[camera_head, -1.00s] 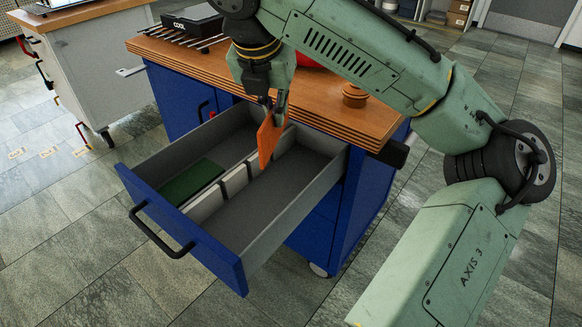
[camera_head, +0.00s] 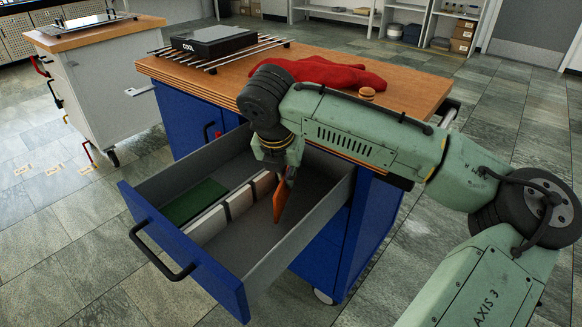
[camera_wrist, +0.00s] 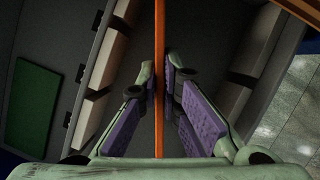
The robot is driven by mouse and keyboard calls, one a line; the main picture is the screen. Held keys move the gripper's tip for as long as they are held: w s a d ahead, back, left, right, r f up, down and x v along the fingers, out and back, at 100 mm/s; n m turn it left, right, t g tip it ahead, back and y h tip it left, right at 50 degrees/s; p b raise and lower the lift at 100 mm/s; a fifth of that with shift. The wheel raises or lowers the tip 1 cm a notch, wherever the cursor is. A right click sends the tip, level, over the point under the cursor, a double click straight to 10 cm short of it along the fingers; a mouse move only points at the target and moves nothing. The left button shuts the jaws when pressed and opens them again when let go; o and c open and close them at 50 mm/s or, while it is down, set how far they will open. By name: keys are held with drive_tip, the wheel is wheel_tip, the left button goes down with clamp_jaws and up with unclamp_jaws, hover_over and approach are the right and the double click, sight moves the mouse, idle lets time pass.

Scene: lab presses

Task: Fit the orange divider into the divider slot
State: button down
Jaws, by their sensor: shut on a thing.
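My gripper (camera_head: 291,176) is shut on the orange divider (camera_head: 280,200), a thin upright plate. It is over or inside the right part of the open drawer (camera_head: 235,245). In the wrist view the divider (camera_wrist: 160,40) shows edge-on between the purple pads of my gripper (camera_wrist: 168,85). A row of pale blocks (camera_head: 207,225) with dark narrow gaps (camera_head: 227,212) runs along the drawer; more pale blocks (camera_wrist: 232,98) with a gap line the opposite wall in the wrist view. The divider is between the two rows. I cannot tell whether its lower edge touches the floor, or which gap is the divider slot.
A green panel (camera_head: 194,201) lies in the drawer's left part. On the wooden top are a red cloth (camera_head: 325,75), a small round wooden piece (camera_head: 367,94) and a black box (camera_head: 213,41) on a rack. The drawer's front panel and side walls stand up around the divider.

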drive_tip(key=w, duration=0.2)
drive_tip(key=w+d, duration=0.1)
drive_tip(key=shift+w+f, duration=0.35)
drive_tip(key=shift+w, duration=0.05)
drive_tip(key=shift+f, duration=0.2)
drive_tip(key=shift+f, duration=0.15)
drive_tip(key=c, duration=1.8)
unclamp_jaws()
drive_tip(key=p+v, duration=0.1)
drive_tip(key=v, duration=1.1)
drive_tip(key=shift+s+a, duration=0.1)
drive_tip(key=shift+s, duration=0.05)
